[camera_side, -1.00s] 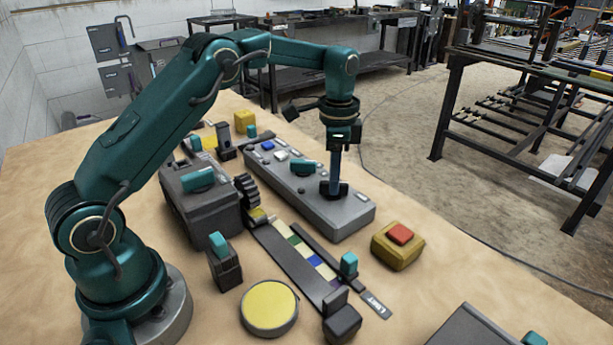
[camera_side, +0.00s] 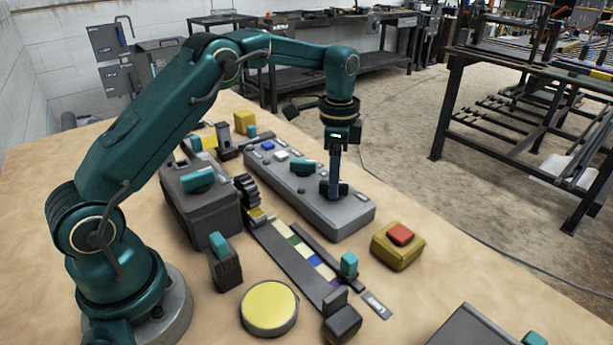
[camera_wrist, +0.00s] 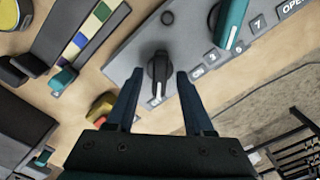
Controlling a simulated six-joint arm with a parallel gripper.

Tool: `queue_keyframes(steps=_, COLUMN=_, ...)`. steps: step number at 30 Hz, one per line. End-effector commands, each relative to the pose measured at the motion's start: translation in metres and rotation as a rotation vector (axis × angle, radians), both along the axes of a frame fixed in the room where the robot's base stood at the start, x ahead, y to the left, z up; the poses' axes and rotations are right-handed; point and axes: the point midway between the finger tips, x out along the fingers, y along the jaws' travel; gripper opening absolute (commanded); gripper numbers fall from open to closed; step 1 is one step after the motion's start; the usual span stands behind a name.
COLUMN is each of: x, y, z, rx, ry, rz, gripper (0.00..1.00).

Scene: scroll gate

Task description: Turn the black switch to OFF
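The black switch (camera_wrist: 158,68) is a round knob with a raised grip on the grey panel (camera_wrist: 205,30). In the wrist view its grip runs nearly up and down the picture. Its lower end is by a small label I cannot read, and an ON label (camera_wrist: 197,72) sits to its right. My gripper (camera_wrist: 153,80) is open, with one finger on each side of the switch and visible gaps. In the side view my gripper (camera_side: 333,190) points straight down at the panel's near right end and hides most of the switch.
A teal knob (camera_side: 302,167) is close behind my gripper on the same panel. A yellow box with a red button (camera_side: 400,234) stands to the right. A slider track with coloured patches (camera_side: 300,248) lies in front. A yellow disc (camera_side: 269,306) is nearer the camera.

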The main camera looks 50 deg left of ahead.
Motion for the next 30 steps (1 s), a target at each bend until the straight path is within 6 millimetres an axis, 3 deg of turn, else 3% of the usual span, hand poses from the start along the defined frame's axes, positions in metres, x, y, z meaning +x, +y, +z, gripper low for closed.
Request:
queue_keyframes(steps=5, x=0.000, y=0.000, z=0.002, rx=0.000, ry=0.000, rz=0.001, gripper=0.53)
queue_keyframes(steps=18, x=0.001, y=0.000, z=0.047, rx=0.001, ry=-0.002, rz=0.000, gripper=0.53)
queue_keyframes(steps=30, x=0.000, y=0.000, z=0.051, rx=0.000, ry=0.001, rz=-0.001, gripper=0.53)
